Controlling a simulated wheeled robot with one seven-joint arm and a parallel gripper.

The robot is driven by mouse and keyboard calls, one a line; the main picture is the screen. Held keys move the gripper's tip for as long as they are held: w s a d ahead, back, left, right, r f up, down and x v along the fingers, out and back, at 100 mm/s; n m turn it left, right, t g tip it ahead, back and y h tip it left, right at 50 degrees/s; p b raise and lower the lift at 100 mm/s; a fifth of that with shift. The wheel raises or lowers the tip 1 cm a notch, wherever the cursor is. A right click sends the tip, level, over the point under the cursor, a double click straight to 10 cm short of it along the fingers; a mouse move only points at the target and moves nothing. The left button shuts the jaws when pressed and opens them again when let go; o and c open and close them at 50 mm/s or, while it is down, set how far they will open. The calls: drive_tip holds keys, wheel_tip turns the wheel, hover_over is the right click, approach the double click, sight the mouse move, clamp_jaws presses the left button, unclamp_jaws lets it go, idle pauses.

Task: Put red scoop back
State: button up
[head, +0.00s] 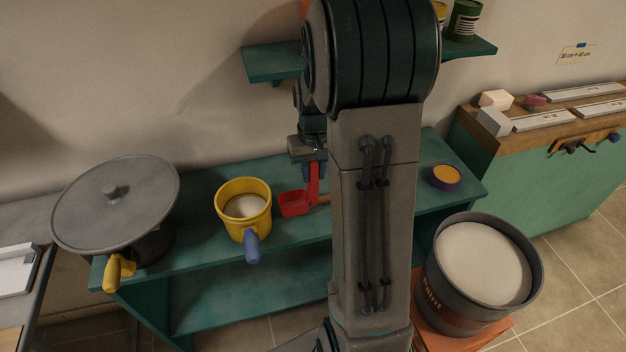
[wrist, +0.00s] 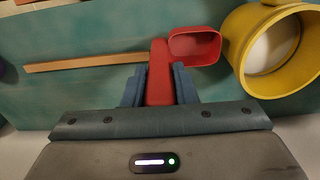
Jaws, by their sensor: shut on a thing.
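The red scoop (head: 293,204) is at the green bench beside the yellow pot, with its red handle rising into my gripper (head: 315,166). In the wrist view the scoop's cup (wrist: 195,46) points away to the right, and its handle (wrist: 159,85) lies between the two blue fingers of my gripper (wrist: 159,88). The gripper is shut on the handle. I cannot tell whether the scoop's cup touches the bench top. The part of the bench right of the scoop is hidden by my arm in the head view.
The yellow pot (head: 262,213) with pale contents and a blue handle stands close to the scoop. A wooden stick (wrist: 85,63) lies on the bench (head: 200,245). A lidded grey pot (head: 135,205) stands left, a purple tub (head: 446,178) right. A large bucket (head: 455,305) stands in front.

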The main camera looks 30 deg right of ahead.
sight(314, 205)
drive_tip(key=shift+f+p, duration=0.3)
drive_tip(key=shift+f, duration=1.7)
drive_tip(key=shift+f, duration=0.15)
drive_tip(key=o, duration=1)
